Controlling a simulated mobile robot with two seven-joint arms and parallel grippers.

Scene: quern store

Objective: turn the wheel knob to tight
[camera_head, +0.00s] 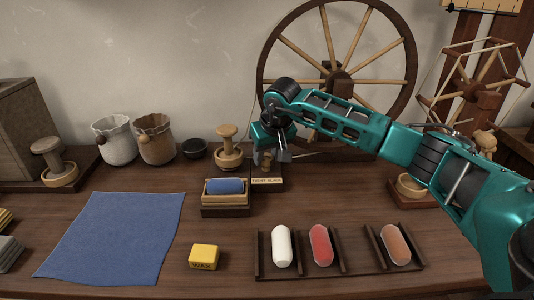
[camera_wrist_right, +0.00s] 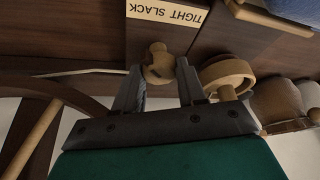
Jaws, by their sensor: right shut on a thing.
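The wooden wheel knob (camera_wrist_right: 158,66) sits on a dark block beside a pale label (camera_wrist_right: 165,11) with the words TIGHT and SLACK. My right gripper (camera_wrist_right: 158,80) is shut on the knob, one finger on each side of it in the wrist view. In the head view my right gripper (camera_head: 270,152) reaches down to the knob from above, and mostly hides it. The label (camera_head: 267,181) shows just in front. I cannot tell which word the knob points to. My left gripper is not in view.
A spinning wheel (camera_head: 272,62) stands behind my right arm. A wooden spool (camera_head: 228,145) is close to the left of the gripper. A blue roll (camera_head: 225,186) in a holder, a yellow wax block (camera_head: 204,257) and a tray (camera_head: 340,270) of rolls lie in front. A blue cloth (camera_head: 115,238) lies left.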

